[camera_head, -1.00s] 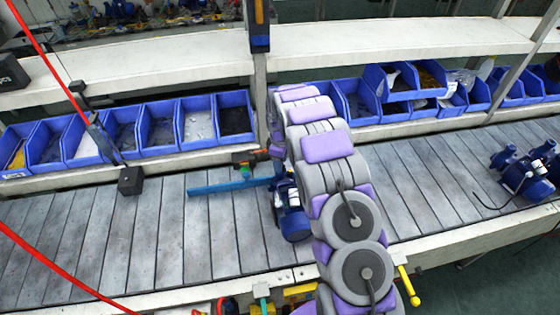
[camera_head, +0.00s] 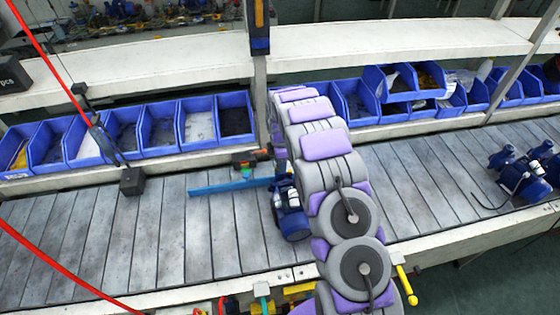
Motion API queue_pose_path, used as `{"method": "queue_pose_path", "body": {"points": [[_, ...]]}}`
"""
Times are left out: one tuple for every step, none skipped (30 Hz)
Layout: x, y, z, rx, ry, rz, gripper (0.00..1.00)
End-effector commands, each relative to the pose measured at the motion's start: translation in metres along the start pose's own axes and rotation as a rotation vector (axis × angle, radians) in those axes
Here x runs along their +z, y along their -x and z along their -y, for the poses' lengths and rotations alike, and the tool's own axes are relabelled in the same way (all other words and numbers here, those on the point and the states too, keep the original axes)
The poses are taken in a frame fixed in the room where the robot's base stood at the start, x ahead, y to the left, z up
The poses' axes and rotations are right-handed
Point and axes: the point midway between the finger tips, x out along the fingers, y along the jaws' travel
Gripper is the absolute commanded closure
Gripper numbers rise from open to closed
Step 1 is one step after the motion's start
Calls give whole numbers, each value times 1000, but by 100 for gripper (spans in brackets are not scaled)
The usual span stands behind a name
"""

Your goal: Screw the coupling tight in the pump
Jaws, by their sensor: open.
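A dark blue pump (camera_head: 292,222) sits on the slatted bench, just left of my arm, which covers part of it. My grey and purple arm reaches from the bottom of the picture up over the bench, its far end beside the shelf post. My gripper is hidden behind the arm links, so I cannot see its fingers or what is between them. I cannot make out the coupling; the arm hides that side of the pump. A flat blue bar (camera_head: 230,187) lies left of the pump, its right end close to it.
Blue parts bins (camera_head: 198,125) line the back of the slatted bench (camera_head: 120,235). A second blue pump (camera_head: 525,175) stands far right. A black block (camera_head: 132,182) hangs at left. Red cables (camera_head: 65,265) cross the left side.

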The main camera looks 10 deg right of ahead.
Motion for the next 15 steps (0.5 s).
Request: {"method": "queue_pose_path", "body": {"points": [[0,0,0,0,5,0,54],[0,0,0,0,6,0,54],[0,0,0,0,5,0,54],[0,0,0,0,5,0,54],[0,0,0,0,5,0,54],[0,0,0,1,4,0,54],[0,0,0,1,5,0,54],[0,0,0,1,9,0,54],[0,0,0,1,23,0,54],[0,0,0,1,42,0,54],[0,1,0,0,68,0,54],[0,1,0,0,109,0,54],[0,1,0,0,142,0,54],[0,1,0,0,174,0,54],[0,1,0,0,212,0,54]]}}
